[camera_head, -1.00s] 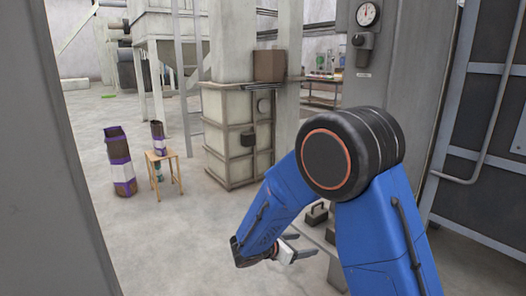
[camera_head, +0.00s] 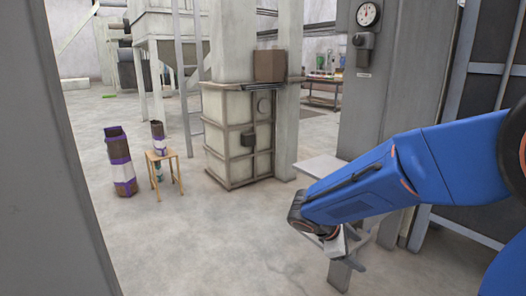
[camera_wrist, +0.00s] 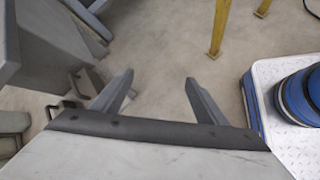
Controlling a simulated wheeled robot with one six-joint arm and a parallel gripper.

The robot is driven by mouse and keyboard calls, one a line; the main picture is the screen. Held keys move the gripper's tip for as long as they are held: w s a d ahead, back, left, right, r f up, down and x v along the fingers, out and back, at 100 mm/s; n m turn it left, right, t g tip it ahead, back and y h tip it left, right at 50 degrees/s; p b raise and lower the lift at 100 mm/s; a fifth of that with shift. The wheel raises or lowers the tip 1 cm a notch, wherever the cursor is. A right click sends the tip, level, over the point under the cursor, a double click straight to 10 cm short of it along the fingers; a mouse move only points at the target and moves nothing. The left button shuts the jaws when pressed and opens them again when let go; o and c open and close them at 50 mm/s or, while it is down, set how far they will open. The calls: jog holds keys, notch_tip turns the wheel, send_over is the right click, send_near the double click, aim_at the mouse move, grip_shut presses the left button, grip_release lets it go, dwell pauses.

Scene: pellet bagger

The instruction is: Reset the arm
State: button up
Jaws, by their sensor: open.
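My gripper (camera_wrist: 158,98) shows in the wrist view with its two grey fingers spread apart. It is open, and nothing is between the fingers but bare floor beyond. In the head view my gripper (camera_head: 352,246) is at the end of my blue arm, at the lower right. It is in front of a grey stand with a flat top (camera_head: 320,166), and I cannot tell whether it touches the stand. Part of the gripper is hidden by my wrist.
A grey column with a gauge (camera_head: 368,14) stands behind my arm. A dark panelled door (camera_head: 490,90) is at right. Yellow posts (camera_wrist: 219,28) show in the wrist view. The middle floor is clear.

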jog(key=s+r+m+t+y, duration=0.1)
jog(key=s+r+m+y, duration=0.2)
jog(key=s+m, duration=0.4)
jog(key=s+d+r+m+t+y, duration=0.1)
jog(key=s+r+m+y, duration=0.2)
jog(key=s, duration=1.3)
jog(key=shift+r+m+y, duration=0.3)
jog(key=shift+m+y, duration=1)
jog(key=shift+m, duration=1.1)
jog(key=shift+s+d, duration=0.1)
